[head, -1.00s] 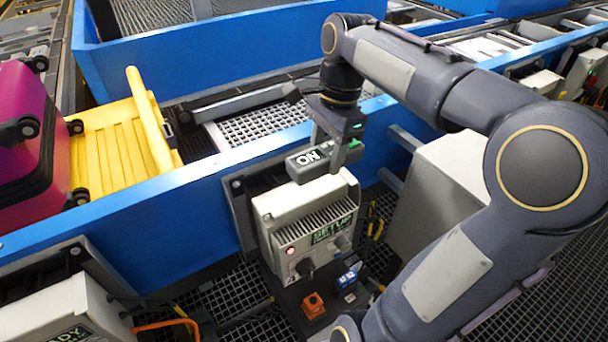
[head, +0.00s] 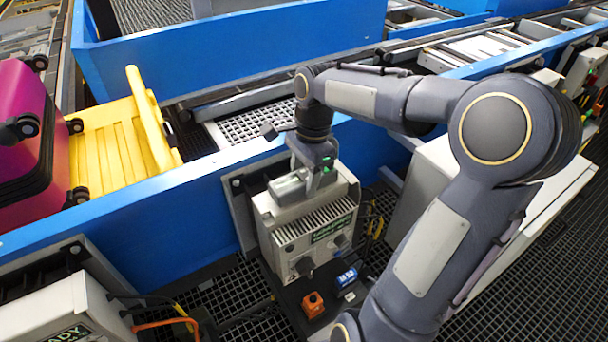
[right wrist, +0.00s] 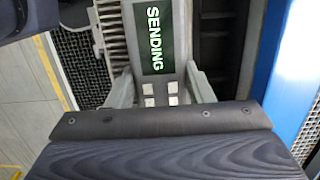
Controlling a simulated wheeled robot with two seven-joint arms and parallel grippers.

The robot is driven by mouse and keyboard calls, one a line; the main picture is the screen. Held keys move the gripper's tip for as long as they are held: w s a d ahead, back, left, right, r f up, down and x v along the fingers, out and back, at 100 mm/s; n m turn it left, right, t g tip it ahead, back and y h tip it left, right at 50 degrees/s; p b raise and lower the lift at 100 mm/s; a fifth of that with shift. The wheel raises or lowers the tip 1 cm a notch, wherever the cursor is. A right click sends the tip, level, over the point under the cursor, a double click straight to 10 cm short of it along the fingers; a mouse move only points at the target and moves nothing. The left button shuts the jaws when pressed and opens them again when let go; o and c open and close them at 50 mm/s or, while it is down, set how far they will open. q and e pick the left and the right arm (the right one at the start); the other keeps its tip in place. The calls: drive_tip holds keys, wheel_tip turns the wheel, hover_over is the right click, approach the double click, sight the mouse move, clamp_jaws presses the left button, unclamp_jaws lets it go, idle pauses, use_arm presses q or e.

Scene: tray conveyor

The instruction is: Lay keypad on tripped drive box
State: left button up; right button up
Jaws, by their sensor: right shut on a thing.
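The grey keypad (head: 286,189) is at the top of the drive box (head: 300,236), a pale grey ribbed box on the near side of the blue conveyor wall. Whether the keypad rests fully on the box is hard to tell. My right gripper (head: 310,182) is shut on the keypad from above. In the right wrist view the two fingers of the gripper (right wrist: 162,92) hold the keypad (right wrist: 155,40) by its sides; its display reads SENDING, with pale buttons below. The box's own green display text is too small to read. My left gripper is out of view.
An orange switch (head: 313,304) and a blue M3 tag (head: 347,278) sit below the box. Another drive box (head: 50,310), marked READY, is at the lower left. A magenta suitcase (head: 30,140) lies on a yellow slatted tray (head: 110,140) behind the blue wall (head: 130,225).

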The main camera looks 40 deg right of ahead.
drive_tip(key=shift+f, duration=0.15)
drive_tip(key=o, duration=0.8)
drive_tip(key=shift+o, duration=0.2)
wheel_tip(320, 180, up, 12)
drive_tip(key=d+p, duration=0.1)
drive_tip(key=d, duration=0.1)
drive_tip(key=s+a+f+n+t+y, duration=0.1)
drive_tip(key=s+a+f+n+t, duration=0.1)
drive_tip(key=s+a+f+n, duration=0.3)
drive_tip(key=s+a+f+n+t+y, duration=0.1)
drive_tip(key=s+a+f+n+t, duration=0.2)
drive_tip(key=n, duration=0.9)
drive_tip(key=s+a+f, duration=0.3)
drive_tip(key=s+a, duration=0.2)
drive_tip(key=s, duration=0.1)
drive_tip(key=shift+s+a+f+n, duration=0.25)
drive_tip(key=shift+s+a+n, duration=0.05)
drive_tip(key=shift+s, duration=0.1)
